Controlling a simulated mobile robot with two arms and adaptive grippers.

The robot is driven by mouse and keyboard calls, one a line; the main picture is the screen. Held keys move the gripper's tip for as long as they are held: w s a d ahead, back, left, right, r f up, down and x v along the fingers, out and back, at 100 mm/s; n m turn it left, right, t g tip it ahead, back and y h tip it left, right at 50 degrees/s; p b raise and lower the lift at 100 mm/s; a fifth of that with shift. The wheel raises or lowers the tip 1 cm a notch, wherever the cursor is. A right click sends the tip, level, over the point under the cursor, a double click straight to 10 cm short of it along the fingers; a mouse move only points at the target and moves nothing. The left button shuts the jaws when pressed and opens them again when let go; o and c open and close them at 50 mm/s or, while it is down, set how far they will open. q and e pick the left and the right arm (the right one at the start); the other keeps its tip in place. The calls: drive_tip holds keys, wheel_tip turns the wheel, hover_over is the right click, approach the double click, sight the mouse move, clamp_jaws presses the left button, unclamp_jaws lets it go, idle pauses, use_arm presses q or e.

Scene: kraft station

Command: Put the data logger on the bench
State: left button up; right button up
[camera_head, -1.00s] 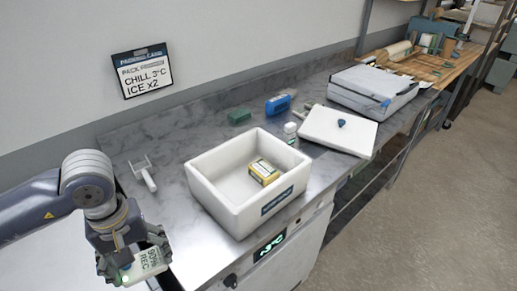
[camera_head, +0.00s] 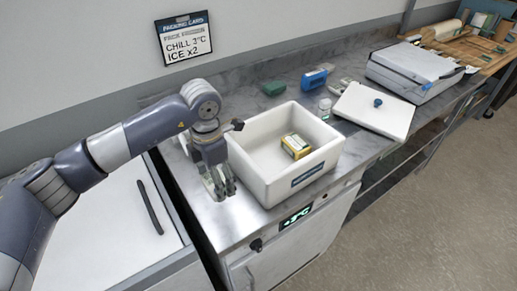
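My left gripper (camera_head: 224,191) points down over the bench's (camera_head: 255,219) front left part, just left of the white box (camera_head: 252,182). Its fingers look close together. I cannot make out the white data logger in this view; it may be hidden between or behind the fingers, and I cannot tell whether the gripper still holds it. My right gripper is not in view.
The open white box holds a yellow carton (camera_head: 296,146). Behind and right of it are a green block (camera_head: 273,88), a blue item (camera_head: 314,80), a small white bottle (camera_head: 324,105) and a white lid (camera_head: 374,110). A packing card (camera_head: 184,39) hangs on the wall.

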use_arm(q)
drive_tip(key=shift+f, duration=0.3)
drive_tip(key=p, duration=0.2)
hover_over(221, 207)
wheel_tip(221, 207, down, 5)
drive_tip(key=shift+f, duration=0.1)
wheel_tip(221, 207, down, 4)
drive_tip(key=shift+f+p, duration=0.1)
drive_tip(key=shift+p, duration=0.8)
drive_tip(key=shift+f+b, duration=0.25)
drive_tip(key=shift+b, duration=0.1)
drive_tip(key=o, duration=1.1)
drive_tip(key=shift+r, duration=0.1)
drive_tip(key=shift+c, duration=0.2)
